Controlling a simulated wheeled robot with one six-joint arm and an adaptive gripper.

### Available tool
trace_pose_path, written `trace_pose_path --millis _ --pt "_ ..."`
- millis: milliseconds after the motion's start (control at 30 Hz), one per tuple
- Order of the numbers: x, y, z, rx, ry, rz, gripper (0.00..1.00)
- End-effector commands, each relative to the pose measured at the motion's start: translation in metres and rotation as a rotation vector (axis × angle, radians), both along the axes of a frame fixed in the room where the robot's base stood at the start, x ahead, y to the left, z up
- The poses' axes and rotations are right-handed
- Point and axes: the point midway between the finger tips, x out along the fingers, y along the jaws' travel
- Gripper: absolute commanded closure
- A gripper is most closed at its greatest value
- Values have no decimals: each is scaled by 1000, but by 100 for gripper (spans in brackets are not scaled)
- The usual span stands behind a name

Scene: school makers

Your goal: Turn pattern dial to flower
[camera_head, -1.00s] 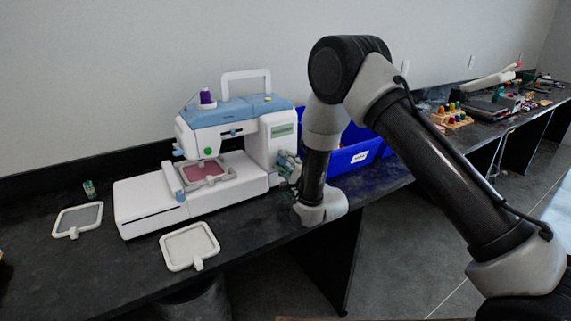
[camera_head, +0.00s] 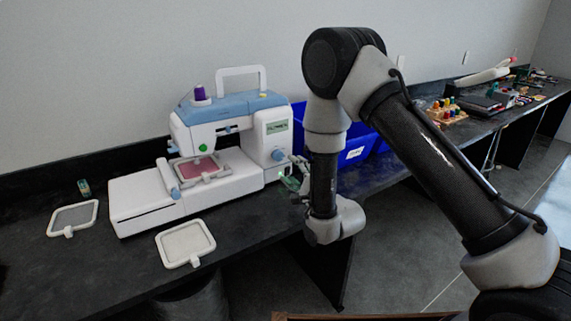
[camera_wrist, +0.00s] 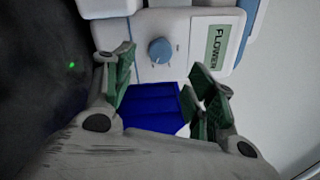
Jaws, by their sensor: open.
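The white and blue embroidery machine (camera_head: 235,178) stands on the dark counter. Its blue pattern dial (camera_head: 277,155) is on the right front column, and also shows in the wrist view (camera_wrist: 160,50). The display (camera_head: 277,127) above the dial is readable in the wrist view (camera_wrist: 216,47) as "FLOWER". My gripper (camera_head: 290,176) is open, below and in front of the dial. In the wrist view its green-padded fingers (camera_wrist: 165,78) are spread either side of a gap, empty and apart from the dial. The dial is fully visible there.
A blue bin (camera_head: 355,150) stands behind my arm, right of the machine. Two loose hoops, the left hoop (camera_head: 73,218) and the front hoop (camera_head: 186,243), lie on the counter (camera_head: 110,270). A purple spool (camera_head: 199,92) tops the machine.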

Motion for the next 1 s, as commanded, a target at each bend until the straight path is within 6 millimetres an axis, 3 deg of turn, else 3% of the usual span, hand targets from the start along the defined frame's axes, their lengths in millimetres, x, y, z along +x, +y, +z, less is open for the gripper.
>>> trace_pose_path --millis 100,267,667,867,1000 --pt "-18 -11 -2 -2 3 0 44" --pt "-32 -20 -3 -2 1 0 44" --pt "-32 -22 -1 -8 0 -3 44" --pt "-5 -43 30 -191 6 -59 44" --pt "14 -83 70 -457 35 -97 44"
